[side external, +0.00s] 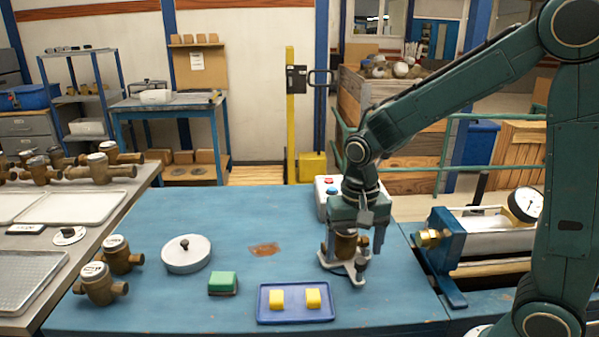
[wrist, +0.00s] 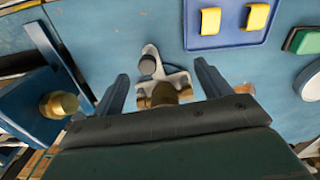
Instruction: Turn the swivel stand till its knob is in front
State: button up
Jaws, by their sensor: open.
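The swivel stand (side external: 352,271) has a pale, lobed plate and stands at the right part of the blue bench. Its dark knob (side external: 362,257) sits toward the near right side in the side view. In the wrist view the knob (wrist: 148,65) is on the plate's upper left arm. A brass meter body (side external: 345,245) is on the stand, partly hidden by my gripper. My gripper (side external: 352,240) is above the stand, pointing down. Its two fingers are apart on either side of the brass part in the wrist view (wrist: 162,84); whether they touch anything I cannot tell.
A blue tray (side external: 295,318) with two yellow blocks is near the stand at front left. A green block (side external: 222,283), a round white lid (side external: 187,262) and brass meters (side external: 98,288) lie farther left. A button box (side external: 322,196) is behind; a blue clamp fixture (side external: 447,248) is right.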

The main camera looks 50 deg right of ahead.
aim_at(361, 260)
jog(key=shift+r, duration=1.55)
jog(key=shift+s+d+r, duration=0.3)
jog(key=shift+d+r, duration=0.05)
jog(key=shift+r, duration=0.3)
jog(key=shift+s+d+r, duration=0.25)
jog(key=shift+d+r, duration=0.1)
jog(key=shift+r, duration=0.25)
jog(key=shift+f, duration=0.1)
jog(key=shift+f, duration=2.8)
jog(key=shift+f, duration=1.15)
jog(key=c, duration=0.4)
